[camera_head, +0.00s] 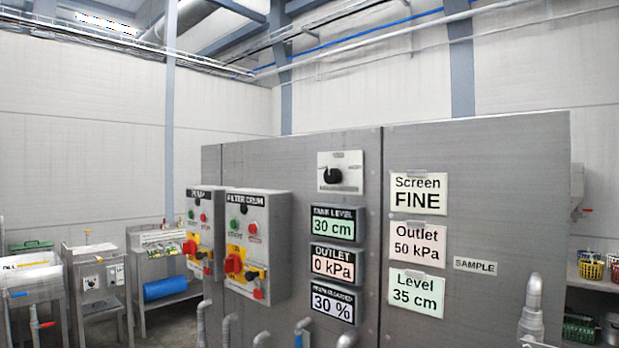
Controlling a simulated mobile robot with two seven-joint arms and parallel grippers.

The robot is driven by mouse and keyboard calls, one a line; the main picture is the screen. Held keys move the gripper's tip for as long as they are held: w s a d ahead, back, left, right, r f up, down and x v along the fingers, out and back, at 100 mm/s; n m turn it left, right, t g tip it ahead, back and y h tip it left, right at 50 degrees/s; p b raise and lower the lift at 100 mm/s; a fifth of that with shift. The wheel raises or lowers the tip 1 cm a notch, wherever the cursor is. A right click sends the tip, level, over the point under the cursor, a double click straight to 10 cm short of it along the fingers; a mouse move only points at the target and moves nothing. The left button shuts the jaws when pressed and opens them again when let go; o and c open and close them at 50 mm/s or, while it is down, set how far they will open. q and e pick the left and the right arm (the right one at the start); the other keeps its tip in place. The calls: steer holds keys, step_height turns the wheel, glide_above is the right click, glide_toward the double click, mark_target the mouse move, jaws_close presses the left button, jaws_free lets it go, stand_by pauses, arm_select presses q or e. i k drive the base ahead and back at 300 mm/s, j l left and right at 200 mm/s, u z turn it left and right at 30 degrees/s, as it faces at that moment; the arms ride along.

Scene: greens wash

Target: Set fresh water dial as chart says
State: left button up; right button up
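A black rotary knob (335,175) sits on a white plate high on the grey panel (480,160); its label is too small to read. A small stand at the left carries a white dial plate (90,282), also unreadable. I cannot tell which is the fresh water dial. Cards on the panel read Screen FINE (418,194), Outlet 50 kPa (416,243) and Level 35 cm (415,293). Displays read tank level 30 cm (333,225), outlet 0 kPa (332,264) and 30 % (332,302). No chart is identifiable. Neither gripper is in view.
Pump (205,230) and filter drum (257,245) switch boxes with red rotary handles stick out from the panel. Grey pipes (531,300) stand along the bottom. Benches (160,262) line the left, one with a blue roll (165,288). Shelves with baskets (591,268) are at right.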

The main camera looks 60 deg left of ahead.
mark_target(331, 176)
steer(key=k+j, duration=0.1)
steer(key=j, duration=0.45)
steer(key=k+j, duration=0.1)
steer(key=j, duration=0.4)
steer(key=k+j, duration=0.2)
steer(key=k, duration=0.15)
steer(key=i, duration=0.3)
